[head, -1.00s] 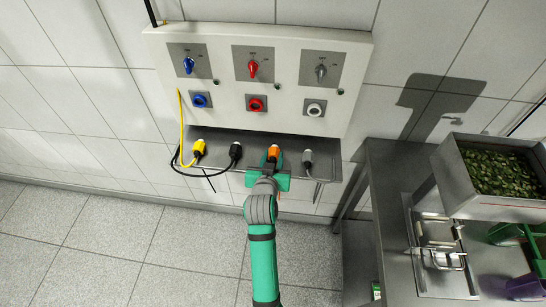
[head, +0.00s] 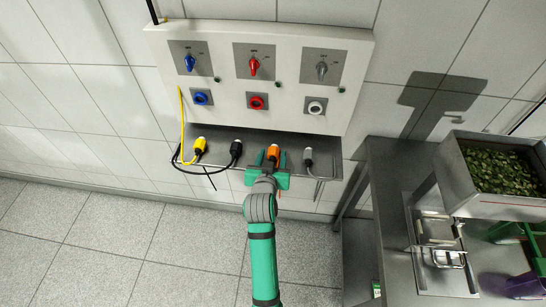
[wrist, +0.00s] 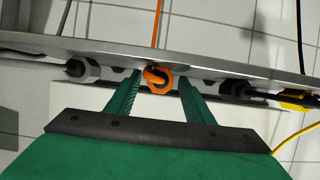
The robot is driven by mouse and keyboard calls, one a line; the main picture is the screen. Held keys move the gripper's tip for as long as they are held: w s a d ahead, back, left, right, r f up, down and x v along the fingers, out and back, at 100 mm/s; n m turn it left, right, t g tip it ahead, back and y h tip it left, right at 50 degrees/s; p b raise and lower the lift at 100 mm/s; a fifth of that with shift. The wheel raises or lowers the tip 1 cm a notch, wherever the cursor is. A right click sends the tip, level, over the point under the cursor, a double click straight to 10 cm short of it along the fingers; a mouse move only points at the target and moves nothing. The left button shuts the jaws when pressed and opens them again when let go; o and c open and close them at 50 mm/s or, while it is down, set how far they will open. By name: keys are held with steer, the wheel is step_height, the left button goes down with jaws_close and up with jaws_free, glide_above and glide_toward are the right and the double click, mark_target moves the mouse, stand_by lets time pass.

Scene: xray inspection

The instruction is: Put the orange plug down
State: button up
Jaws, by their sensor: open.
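The orange plug (head: 273,152) rests at the metal shelf (head: 222,146) below the panel, between the black plug and the grey plug. In the wrist view the orange plug (wrist: 158,78) sits between my fingertips, with a gap on each side. My gripper (head: 268,160) is open around it, its green fingers (wrist: 158,84) apart on either side. The far side of the plug is hidden by the shelf edge and my gripper.
A yellow plug (head: 199,147), a black plug (head: 235,149) and a grey plug (head: 308,157) stand along the same shelf. The white panel (head: 225,75) with blue, red and white sockets is above. A steel table (head: 395,210) is at right.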

steer(key=v, duration=1.2)
steer(key=s+a+f+n+y, duration=0.1)
steer(key=s+f, duration=0.5)
steer(key=s, duration=0.3)
steer(key=s+d+t, duration=0.2)
steer(key=s, duration=2.2)
steer(key=shift+s+r+n+y, duration=0.2)
steer(key=shift+n+y, duration=0.1)
steer(key=shift+y, duration=0.1)
steer(key=shift+d, duration=0.1)
